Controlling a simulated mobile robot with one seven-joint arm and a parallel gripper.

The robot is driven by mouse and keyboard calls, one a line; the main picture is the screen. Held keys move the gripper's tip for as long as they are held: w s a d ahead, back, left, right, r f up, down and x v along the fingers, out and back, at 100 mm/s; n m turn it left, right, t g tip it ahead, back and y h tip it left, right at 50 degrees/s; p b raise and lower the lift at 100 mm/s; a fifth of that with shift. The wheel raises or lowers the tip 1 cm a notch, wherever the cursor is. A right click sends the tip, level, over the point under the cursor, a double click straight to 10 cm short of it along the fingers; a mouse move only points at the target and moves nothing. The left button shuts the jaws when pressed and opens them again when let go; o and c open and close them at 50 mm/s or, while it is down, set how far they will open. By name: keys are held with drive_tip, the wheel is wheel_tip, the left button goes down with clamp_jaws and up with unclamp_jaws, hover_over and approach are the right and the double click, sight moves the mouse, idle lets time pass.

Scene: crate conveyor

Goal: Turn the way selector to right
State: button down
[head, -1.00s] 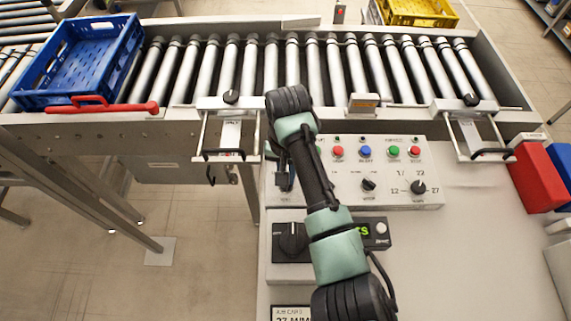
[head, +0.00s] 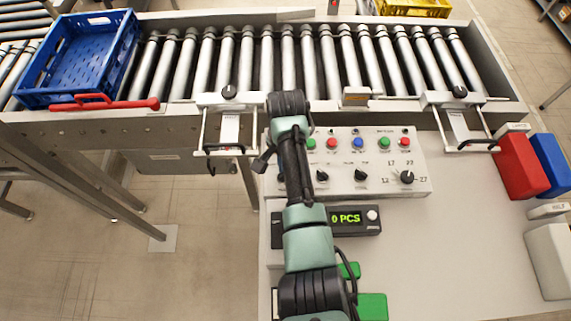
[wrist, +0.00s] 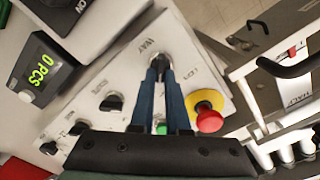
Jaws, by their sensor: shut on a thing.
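The way selector (wrist: 160,61) is a small dark knob beside the "WAY" lettering on the pale control panel (wrist: 190,65). In the wrist view my gripper (wrist: 160,70) has its two blue fingers closed around this knob. The fingers cover most of it, so its exact pointing direction cannot be read. In the head view my arm reaches over the left end of the panel (head: 390,187) and hides the selector and most of my gripper.
A red mushroom button (wrist: 208,120) on a yellow base sits close beside my fingers. Several black knobs (wrist: 113,102) line the panel. A display (head: 345,218) reads "0 PCS". Red and blue bins (head: 521,165) stand right.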

drive_tip(key=shift+w+r, duration=0.1)
drive_tip(key=c, duration=0.9)
unclamp_jaws()
wheel_tip(320, 180, up, 13)
drive_tip(key=shift+p, duration=0.35)
